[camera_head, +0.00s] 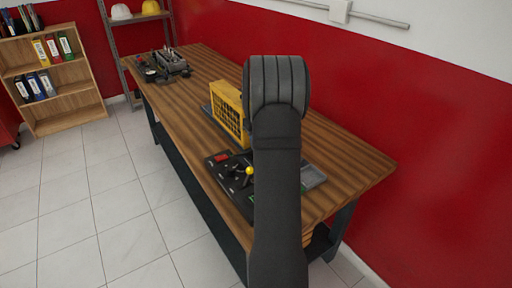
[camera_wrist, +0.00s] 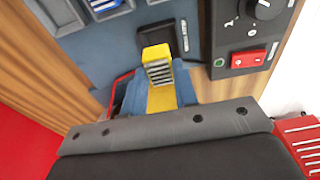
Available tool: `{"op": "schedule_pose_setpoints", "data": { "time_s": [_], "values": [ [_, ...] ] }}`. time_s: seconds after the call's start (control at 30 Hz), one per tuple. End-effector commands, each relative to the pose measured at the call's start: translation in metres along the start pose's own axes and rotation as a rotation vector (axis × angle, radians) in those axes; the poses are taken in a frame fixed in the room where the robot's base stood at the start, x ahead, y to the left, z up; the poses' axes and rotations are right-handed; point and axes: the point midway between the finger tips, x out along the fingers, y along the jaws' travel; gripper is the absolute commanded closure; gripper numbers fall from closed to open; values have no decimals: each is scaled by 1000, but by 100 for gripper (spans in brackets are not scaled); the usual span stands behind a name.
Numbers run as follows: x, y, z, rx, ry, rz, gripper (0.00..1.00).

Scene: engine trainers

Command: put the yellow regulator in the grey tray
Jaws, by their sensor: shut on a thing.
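In the wrist view the yellow regulator (camera_wrist: 157,70), a block with a ribbed face, is between the blue-grey fingers of my gripper (camera_wrist: 157,92), which is shut on it. Behind it is a dark square patch on a blue-grey surface; I cannot tell whether the regulator touches it. In the head view my arm covers the gripper and the regulator. A light grey flat piece (camera_head: 313,177) shows to the right of the arm on the bench; it may be the grey tray, mostly hidden.
A black panel (camera_head: 222,174) with a red switch and a yellow ball lies left of my arm. A yellow grille box (camera_head: 228,108) stands behind it. An engine-like unit (camera_head: 171,65) is at the far end of the wooden bench (camera_head: 345,165). The red wall runs along its right side.

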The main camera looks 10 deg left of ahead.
Motion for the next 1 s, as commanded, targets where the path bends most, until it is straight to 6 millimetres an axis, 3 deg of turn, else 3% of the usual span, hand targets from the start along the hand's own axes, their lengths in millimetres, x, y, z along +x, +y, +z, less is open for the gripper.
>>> {"op": "schedule_pose_setpoints", "data": {
  "time_s": [0.2, 0.43, 0.67, 1.0],
  "values": [
    [-37, 27, 44, 8, 0, 1, 97],
    [-64, 45, 76, 6, -2, 0, 97],
    [-76, 52, 87, 3, -1, 0, 97],
    [-89, 52, 86, 3, -1, 0, 97]
  ]
}}
